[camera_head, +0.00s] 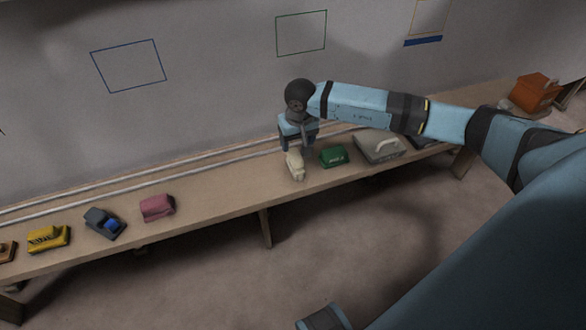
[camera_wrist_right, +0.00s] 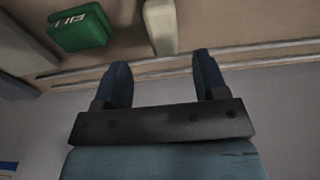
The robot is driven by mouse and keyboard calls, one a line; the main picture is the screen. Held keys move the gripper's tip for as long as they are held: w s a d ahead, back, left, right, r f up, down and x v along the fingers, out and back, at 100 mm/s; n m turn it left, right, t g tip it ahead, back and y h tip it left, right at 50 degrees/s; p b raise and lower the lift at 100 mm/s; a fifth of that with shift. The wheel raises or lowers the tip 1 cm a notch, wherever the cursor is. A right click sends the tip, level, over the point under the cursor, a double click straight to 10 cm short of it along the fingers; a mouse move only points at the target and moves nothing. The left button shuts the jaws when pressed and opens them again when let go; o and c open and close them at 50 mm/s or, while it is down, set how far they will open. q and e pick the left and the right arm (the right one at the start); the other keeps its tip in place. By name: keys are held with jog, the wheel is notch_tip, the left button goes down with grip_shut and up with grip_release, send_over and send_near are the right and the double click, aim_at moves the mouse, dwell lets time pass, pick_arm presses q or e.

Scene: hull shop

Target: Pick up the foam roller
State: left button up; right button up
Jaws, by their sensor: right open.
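A small cream piece (camera_head: 295,167), which I take to be the foam roller, lies on the wooden bench between the green and pink items. It also shows in the right wrist view (camera_wrist_right: 161,24), at the top edge and partly cut off. My right gripper (camera_head: 297,149) is just above and behind it in the head view, pointing down. In the right wrist view the right gripper (camera_wrist_right: 162,62) has its two blue fingers apart, with nothing between them. The cream piece is beyond the fingertips. My left gripper is not in view.
A green block (camera_head: 333,156) stands close to the right, then a grey handled item (camera_head: 378,145). A pink block (camera_head: 156,208), a grey-blue item (camera_head: 104,223) and a yellow item (camera_head: 48,239) stand left. Pale rails (camera_head: 120,184) run along the bench (camera_head: 225,191) by the wall.

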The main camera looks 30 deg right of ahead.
aim_at(295, 155)
jog(key=shift+w+a+f+b, duration=0.15)
jog(key=shift+f+b, duration=0.15)
jog(key=shift+f, duration=1.65)
notch_tip(295, 155, down, 3)
jog(key=shift+a+r+b, duration=0.1)
jog(key=shift+r+b, duration=0.05)
jog(key=shift+b, duration=0.25)
jog(key=shift+w+f, duration=0.2)
jog(key=shift+f, duration=0.45)
jog(key=c, duration=1)
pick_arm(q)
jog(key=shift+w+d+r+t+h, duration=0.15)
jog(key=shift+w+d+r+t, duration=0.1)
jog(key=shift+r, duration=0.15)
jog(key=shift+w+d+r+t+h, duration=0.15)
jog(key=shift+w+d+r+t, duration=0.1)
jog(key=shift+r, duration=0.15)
pick_arm(e)
jog(key=shift+c, duration=0.3)
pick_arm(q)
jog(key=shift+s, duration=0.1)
pick_arm(e)
jog(key=shift+r, duration=0.15)
